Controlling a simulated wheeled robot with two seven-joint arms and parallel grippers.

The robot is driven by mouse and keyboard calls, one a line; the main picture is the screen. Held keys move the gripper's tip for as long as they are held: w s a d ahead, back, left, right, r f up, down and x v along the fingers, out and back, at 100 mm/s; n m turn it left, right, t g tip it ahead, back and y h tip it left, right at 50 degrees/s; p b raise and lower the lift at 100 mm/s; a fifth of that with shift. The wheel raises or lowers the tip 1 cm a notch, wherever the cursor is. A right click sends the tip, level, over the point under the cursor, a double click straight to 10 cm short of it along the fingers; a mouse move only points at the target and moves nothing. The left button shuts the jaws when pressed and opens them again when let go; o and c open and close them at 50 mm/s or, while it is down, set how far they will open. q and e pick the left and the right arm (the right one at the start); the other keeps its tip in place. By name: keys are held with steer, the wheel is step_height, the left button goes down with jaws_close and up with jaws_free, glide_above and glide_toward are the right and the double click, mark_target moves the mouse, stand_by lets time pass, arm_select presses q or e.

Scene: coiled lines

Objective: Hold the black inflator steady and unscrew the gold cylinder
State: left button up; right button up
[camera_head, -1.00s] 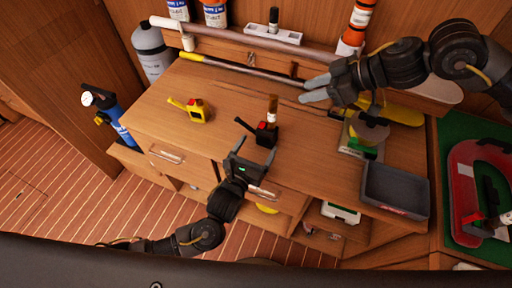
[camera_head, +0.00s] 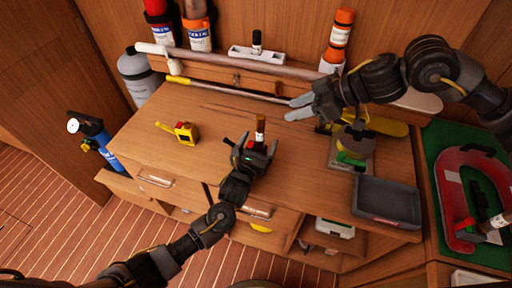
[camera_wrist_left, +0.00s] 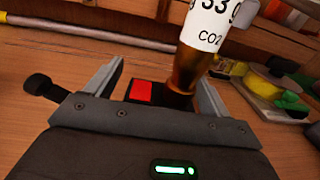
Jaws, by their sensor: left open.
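The gold cylinder (camera_head: 260,131) stands upright on the workbench, screwed into the black inflator; in the left wrist view the cylinder (camera_wrist_left: 187,68) has a white CO2 label. The inflator (camera_wrist_left: 118,92) shows a red patch there and a black knob at left. My left gripper (camera_head: 257,147) is open, with its fingers on either side of the inflator; whether they touch it I cannot tell. The gripper body hides the inflator's lower part. My right gripper (camera_head: 295,108) is open and empty, above the bench to the right of and behind the cylinder.
A grey tray (camera_head: 387,201) and a scale-like device (camera_head: 345,157) stand at right. A red horseshoe-shaped piece (camera_head: 452,195) lies on a green mat (camera_head: 434,140).

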arm_select(q)
steer(key=c, duration=1.2)
steer(key=shift+o, duration=0.2)
